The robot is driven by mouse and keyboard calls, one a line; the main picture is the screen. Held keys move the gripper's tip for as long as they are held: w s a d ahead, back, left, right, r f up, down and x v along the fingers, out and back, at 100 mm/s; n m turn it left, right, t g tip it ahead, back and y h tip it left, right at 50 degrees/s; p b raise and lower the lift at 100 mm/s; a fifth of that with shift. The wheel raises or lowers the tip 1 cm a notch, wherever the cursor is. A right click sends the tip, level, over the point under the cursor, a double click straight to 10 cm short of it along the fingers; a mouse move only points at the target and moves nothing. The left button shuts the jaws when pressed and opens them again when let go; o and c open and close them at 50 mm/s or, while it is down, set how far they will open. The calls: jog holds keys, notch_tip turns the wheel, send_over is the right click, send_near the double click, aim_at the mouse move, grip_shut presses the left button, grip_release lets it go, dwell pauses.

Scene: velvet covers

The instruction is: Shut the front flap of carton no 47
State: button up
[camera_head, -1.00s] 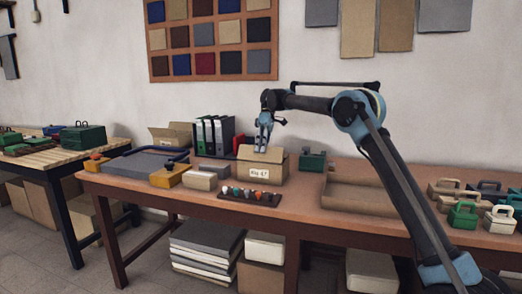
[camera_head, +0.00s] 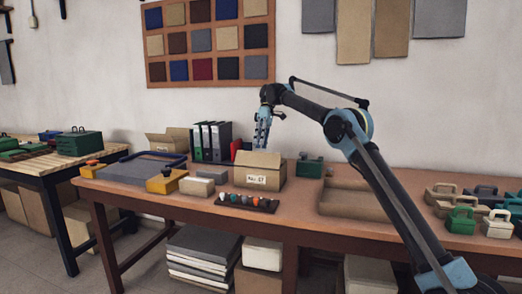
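Carton no 47 (camera_head: 257,181) is a brown cardboard box with a white label on its front, standing near the middle of the long brown table. Its front flap (camera_head: 258,159) stands up above the front edge, leaning a little, and hides the carton's inside. My gripper (camera_head: 261,146) points down just above the top edge of this flap. I cannot tell whether it touches the flap or is behind it. The fingers are too small to tell if they are open or shut.
Black and white binders (camera_head: 212,141) and an open carton (camera_head: 169,143) stand behind to the left. A dark green box (camera_head: 309,167) is close on the right. A rack of coloured knobs (camera_head: 247,203) lies in front. A shallow tray (camera_head: 351,212) is further right.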

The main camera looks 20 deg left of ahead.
jog(key=shift+v, duration=0.8)
